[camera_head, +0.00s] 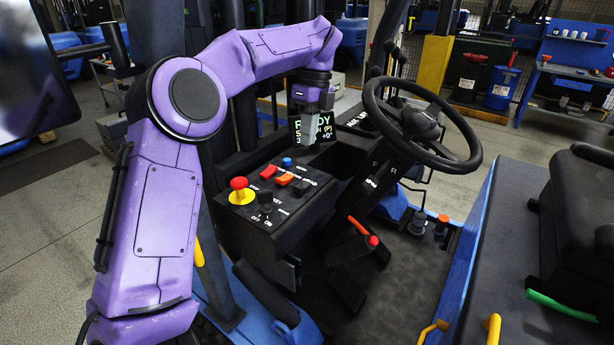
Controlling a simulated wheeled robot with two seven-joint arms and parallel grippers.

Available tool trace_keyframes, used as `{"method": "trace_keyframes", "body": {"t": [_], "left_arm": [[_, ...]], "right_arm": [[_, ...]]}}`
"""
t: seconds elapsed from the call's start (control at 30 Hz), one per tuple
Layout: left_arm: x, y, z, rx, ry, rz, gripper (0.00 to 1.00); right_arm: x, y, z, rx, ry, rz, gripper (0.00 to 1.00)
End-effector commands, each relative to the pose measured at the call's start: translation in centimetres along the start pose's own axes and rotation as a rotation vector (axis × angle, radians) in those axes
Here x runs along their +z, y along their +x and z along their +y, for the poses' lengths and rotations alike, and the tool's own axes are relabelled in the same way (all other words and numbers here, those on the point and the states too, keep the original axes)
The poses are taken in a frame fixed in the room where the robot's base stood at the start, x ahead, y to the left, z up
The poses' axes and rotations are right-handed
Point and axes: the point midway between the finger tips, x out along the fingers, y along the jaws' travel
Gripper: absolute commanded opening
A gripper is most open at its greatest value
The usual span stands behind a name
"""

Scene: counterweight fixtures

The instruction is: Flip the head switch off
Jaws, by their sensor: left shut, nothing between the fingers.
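The control panel (250,217) is a black box left of the steering wheel, with small white labels too small to read surely. It carries a red rocker switch (268,171), an orange rocker switch (285,180), dark switches (265,198) and a blue button (287,162). I cannot tell which one is the head switch, or its position. My left gripper (309,139) points down behind the panel's far edge, shut and empty, in front of a lit display (325,124). It appears apart from the switches. My right gripper is out of view.
A red emergency knob on a yellow base (241,191) stands at the panel's near left corner. The black steering wheel (421,121) is to the right, with a red-tipped lever (363,232) below it. A black seat (585,215) is at far right.

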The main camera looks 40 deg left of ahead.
Motion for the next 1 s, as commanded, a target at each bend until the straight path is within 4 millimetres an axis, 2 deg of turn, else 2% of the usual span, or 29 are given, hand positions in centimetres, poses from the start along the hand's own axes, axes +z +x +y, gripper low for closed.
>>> {"method": "trace_keyframes", "body": {"t": [0.03, 0.3, 0.5, 0.7, 1.0], "left_arm": [[0.1, 1.3, 0.1, 0.005, 0.001, 0.003, 0.0], [-0.1, 6.9, 0.1, 0.005, 0.004, 0.002, 0.0], [-0.2, 9.8, 0.0, 0.004, 0.005, 0.0, 0.0], [-0.2, 11.1, -0.1, 0.002, 0.004, 0.0, 0.0], [-0.3, 11.3, -0.4, -0.005, 0.006, -0.001, 0.0]], "right_arm": [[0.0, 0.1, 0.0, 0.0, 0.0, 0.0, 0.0], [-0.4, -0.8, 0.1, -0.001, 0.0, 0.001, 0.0], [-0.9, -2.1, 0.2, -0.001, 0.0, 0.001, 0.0], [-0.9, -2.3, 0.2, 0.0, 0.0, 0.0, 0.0], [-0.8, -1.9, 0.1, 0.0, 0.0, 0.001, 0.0]]}}
